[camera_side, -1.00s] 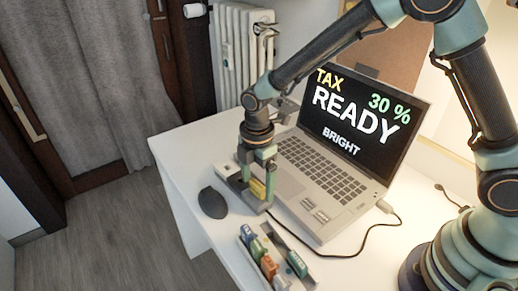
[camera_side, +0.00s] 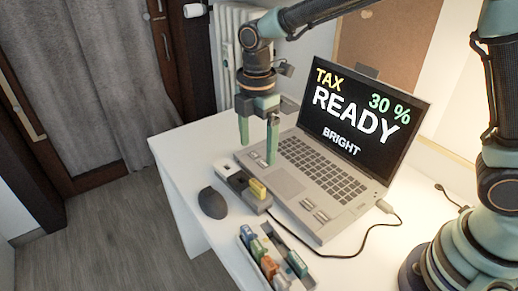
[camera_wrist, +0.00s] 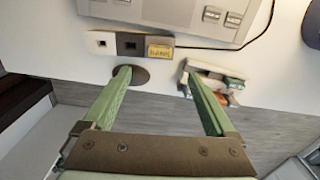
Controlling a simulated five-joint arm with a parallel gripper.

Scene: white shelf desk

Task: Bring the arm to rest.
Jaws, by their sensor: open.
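My gripper (camera_side: 257,151) hangs above the front left part of the laptop, pointing down, with its two green fingers apart and nothing between them. In the wrist view my gripper (camera_wrist: 155,70) also shows open and empty. Below it, a grey slotted strip (camera_side: 240,192) lies along the laptop's front edge with a yellow block (camera_side: 257,187) in its right end. The wrist view shows the yellow block (camera_wrist: 159,51) seated in the strip, clear of the fingers; its label is too small to read.
An open laptop (camera_side: 285,182) shows "TAX READY 30 % BRIGHT". A dark mouse (camera_side: 212,203) lies left of the strip. A tray (camera_side: 251,262) with several coloured blocks stands at the front. A cable (camera_side: 372,237) runs from the laptop's right side. The desk's left end is clear.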

